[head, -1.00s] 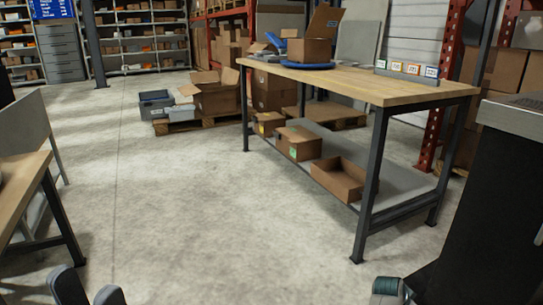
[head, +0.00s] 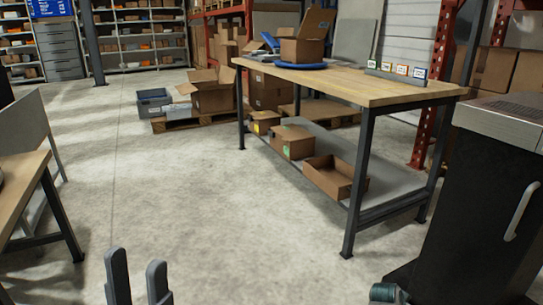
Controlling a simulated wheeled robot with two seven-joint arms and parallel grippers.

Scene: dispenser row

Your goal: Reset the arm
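My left gripper (head: 138,277) shows at the bottom left of the head view. Its two grey fingers point up and stand apart, with bare floor showing between them. It is open and empty, and touches nothing. A small dark green and grey rounded part (head: 386,294) shows at the bottom right edge; I cannot tell whether it belongs to my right arm. The fingers of my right gripper do not show.
A wooden-topped workbench (head: 400,88) stands right of centre, with an open box (head: 302,50) on top and cartons on its lower shelf. A black cabinet (head: 470,200) stands at the right. Another table (head: 20,190) is at the left. The floor (head: 190,200) between is clear.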

